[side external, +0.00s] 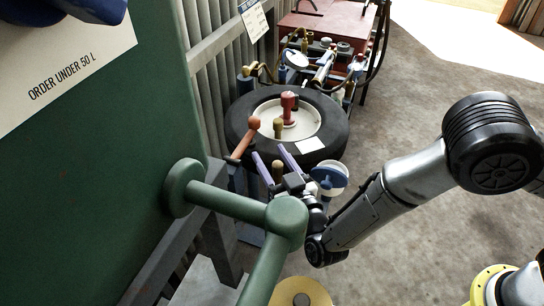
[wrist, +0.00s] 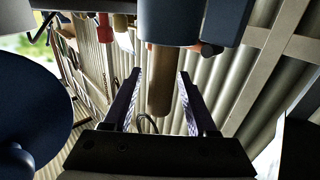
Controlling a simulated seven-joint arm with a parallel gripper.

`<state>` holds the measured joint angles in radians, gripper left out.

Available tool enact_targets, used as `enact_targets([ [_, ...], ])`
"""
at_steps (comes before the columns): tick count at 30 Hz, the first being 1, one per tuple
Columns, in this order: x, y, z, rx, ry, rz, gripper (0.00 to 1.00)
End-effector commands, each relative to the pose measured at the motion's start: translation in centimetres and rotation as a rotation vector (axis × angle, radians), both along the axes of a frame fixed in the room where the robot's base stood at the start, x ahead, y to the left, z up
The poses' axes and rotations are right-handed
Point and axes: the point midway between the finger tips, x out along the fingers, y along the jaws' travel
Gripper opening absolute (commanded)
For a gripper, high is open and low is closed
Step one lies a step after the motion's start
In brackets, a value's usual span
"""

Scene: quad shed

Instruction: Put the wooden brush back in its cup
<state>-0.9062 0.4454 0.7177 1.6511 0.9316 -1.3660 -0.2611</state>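A wooden handle with a rounded end (wrist: 160,85) shows between the fingers of my gripper (wrist: 160,95) in the wrist view; I take it for the brush. Its other end meets a dark blue block (wrist: 185,20), and I cannot tell whether that is the cup. The purple fingers are open, with a gap on each side of the handle. In the side view my gripper (side external: 276,164) is beside the tyre, with the brush handle (side external: 278,172) between its fingers. The bristles are hidden. A blue and white round container (side external: 328,178) is to the right of the fingers.
A green pipe frame (side external: 240,203) stands in front of my gripper in the side view. A tyre (side external: 240,125) holding a red item (side external: 289,105) lies behind, with a cluttered rack beyond. An orange-headed tool (side external: 246,138) is left of my fingers. Open floor lies right.

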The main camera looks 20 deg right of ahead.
Motion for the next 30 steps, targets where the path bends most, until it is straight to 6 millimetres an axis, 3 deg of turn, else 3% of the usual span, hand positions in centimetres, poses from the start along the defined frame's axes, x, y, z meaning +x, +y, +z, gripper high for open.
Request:
enact_targets([
  [10, -0.2, 0.0, 0.4, 0.0, 0.0, 0.001, 0.58],
  [21, -5.8, 0.1, 0.4, 0.0, 0.0, 0.004, 0.58],
  [30, -7.6, 0.0, 0.4, 0.001, -0.001, 0.0, 0.58],
])
